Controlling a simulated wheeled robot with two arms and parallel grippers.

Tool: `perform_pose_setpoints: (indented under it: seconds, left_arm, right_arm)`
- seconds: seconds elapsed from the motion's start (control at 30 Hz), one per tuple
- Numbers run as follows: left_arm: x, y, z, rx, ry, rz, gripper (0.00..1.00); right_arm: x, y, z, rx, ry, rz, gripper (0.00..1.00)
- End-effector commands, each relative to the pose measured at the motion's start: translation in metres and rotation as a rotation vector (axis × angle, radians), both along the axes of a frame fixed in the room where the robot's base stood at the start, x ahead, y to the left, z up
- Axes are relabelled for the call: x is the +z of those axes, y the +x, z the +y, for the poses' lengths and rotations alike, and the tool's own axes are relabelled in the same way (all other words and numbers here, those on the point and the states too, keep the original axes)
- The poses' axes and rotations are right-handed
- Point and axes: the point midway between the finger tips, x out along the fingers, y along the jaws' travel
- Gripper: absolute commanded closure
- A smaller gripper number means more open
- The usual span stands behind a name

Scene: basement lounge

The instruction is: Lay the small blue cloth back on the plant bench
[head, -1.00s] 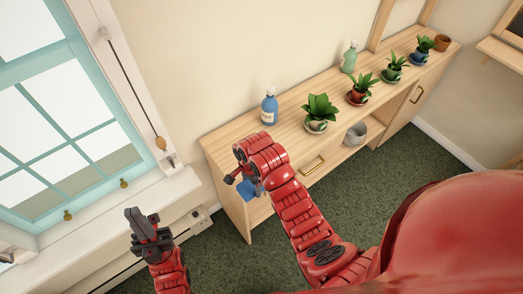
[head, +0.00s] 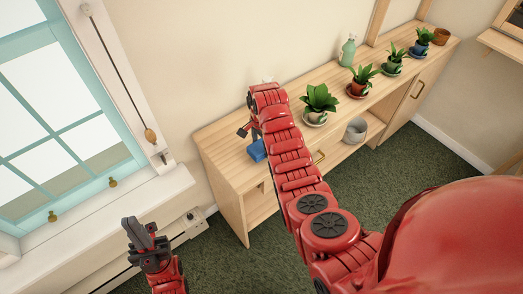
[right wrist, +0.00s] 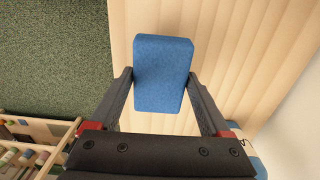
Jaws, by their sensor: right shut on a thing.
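The small blue cloth (head: 257,150) shows in the head view just below my right gripper (head: 249,131), in front of the near-left part of the plant bench (head: 222,145). In the right wrist view the cloth (right wrist: 163,60) is a flat blue block between both fingers of my right gripper (right wrist: 160,77), which is shut on it. Behind it are the bench's pale wood top (right wrist: 215,40) and, to the left, carpet. I cannot tell the gap between cloth and wood. My left gripper (head: 140,232) is low by the window sill, with nothing visible in it; its finger opening is unclear.
Several potted plants, the nearest (head: 319,103), a green bottle (head: 348,49) and a brown pot (head: 441,39) stand along the bench. A grey pot (head: 355,130) sits in its open shelf. A blue bottle is mostly hidden behind my right arm. The bench top's left end is clear.

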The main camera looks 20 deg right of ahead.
Motion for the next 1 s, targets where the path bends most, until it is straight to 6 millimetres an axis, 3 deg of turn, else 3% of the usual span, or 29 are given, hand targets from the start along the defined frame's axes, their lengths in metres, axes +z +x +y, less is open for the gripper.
perform_pose_setpoints:
  seconds: [0.33,0.57,0.6,0.67,0.7,1.0]
  left_arm:
    - [0.017,0.000,0.000,0.000,0.000,0.000,1.00]
    - [0.016,0.000,0.000,0.000,0.000,0.000,1.00]
    - [0.016,0.000,0.000,0.000,0.000,0.000,1.00]
    - [0.016,0.000,0.000,0.000,0.000,0.000,1.00]
    - [0.016,0.000,0.000,0.000,0.000,0.000,1.00]
    - [0.015,0.000,0.000,0.000,0.000,0.000,1.00]
  right_arm:
    - [-0.029,-0.001,0.000,-0.001,0.000,0.004,0.63]
    - [-0.033,0.000,0.000,0.000,-0.001,0.000,0.63]
    - [-0.033,0.000,0.000,0.000,-0.001,-0.001,0.15]
    - [-0.033,0.000,0.000,0.000,-0.001,0.000,0.04]
    - [-0.033,0.000,0.000,0.000,-0.001,0.000,0.00]
    - [-0.031,0.000,0.000,0.000,-0.001,-0.001,0.00]
